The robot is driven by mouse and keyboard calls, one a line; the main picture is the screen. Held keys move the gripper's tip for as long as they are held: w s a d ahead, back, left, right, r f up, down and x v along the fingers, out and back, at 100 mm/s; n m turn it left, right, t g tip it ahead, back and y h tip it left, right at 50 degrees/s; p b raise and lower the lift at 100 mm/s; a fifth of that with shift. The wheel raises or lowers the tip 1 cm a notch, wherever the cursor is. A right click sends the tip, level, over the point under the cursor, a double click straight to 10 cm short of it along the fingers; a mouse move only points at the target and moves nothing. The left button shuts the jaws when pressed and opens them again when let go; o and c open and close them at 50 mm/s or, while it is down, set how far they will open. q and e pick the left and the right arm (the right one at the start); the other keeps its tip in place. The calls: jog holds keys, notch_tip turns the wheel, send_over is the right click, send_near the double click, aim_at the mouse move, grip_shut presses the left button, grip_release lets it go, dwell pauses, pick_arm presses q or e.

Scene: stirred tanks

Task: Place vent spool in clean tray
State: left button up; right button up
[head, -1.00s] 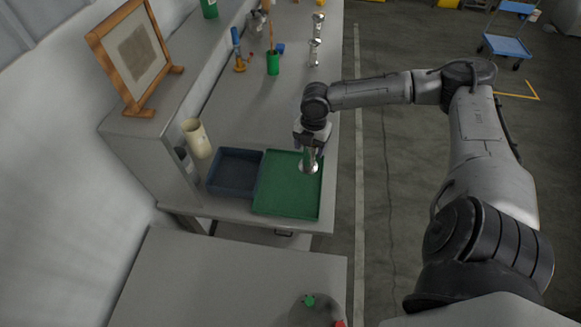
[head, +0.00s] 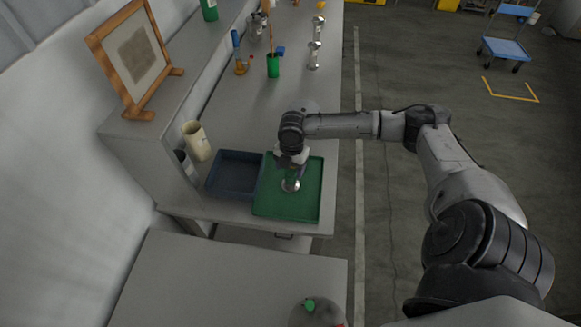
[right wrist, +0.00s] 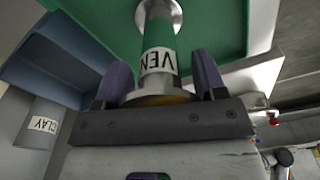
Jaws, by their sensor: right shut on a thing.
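The vent spool (right wrist: 158,38) is a metal piece with a flared flange, a green band and a white label reading "VEN". My right gripper (right wrist: 160,80) is shut on it, with a purple finger on each side. In the head view the spool's flange (head: 291,186) shows below my right gripper (head: 291,165), over the middle of the green tray (head: 305,210). I cannot tell whether the flange touches the tray floor. The green tray also shows in the right wrist view (right wrist: 215,25). My left gripper is not in view.
A dark blue tray (head: 228,187) adjoins the green tray on the left. A cream cup (head: 196,141) stands behind it. A green holder (head: 273,66) stands further back.

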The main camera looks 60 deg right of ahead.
jog(key=shift+f, duration=0.3)
jog(key=o, duration=1)
jog(key=shift+o, duration=0.2)
jog(key=shift+r, duration=0.25)
jog(key=r, duration=0.8)
jog(key=d+r, duration=0.1)
jog(key=r, duration=0.2)
jog(key=shift+r, duration=0.4)
jog(key=shift+w, duration=0.1)
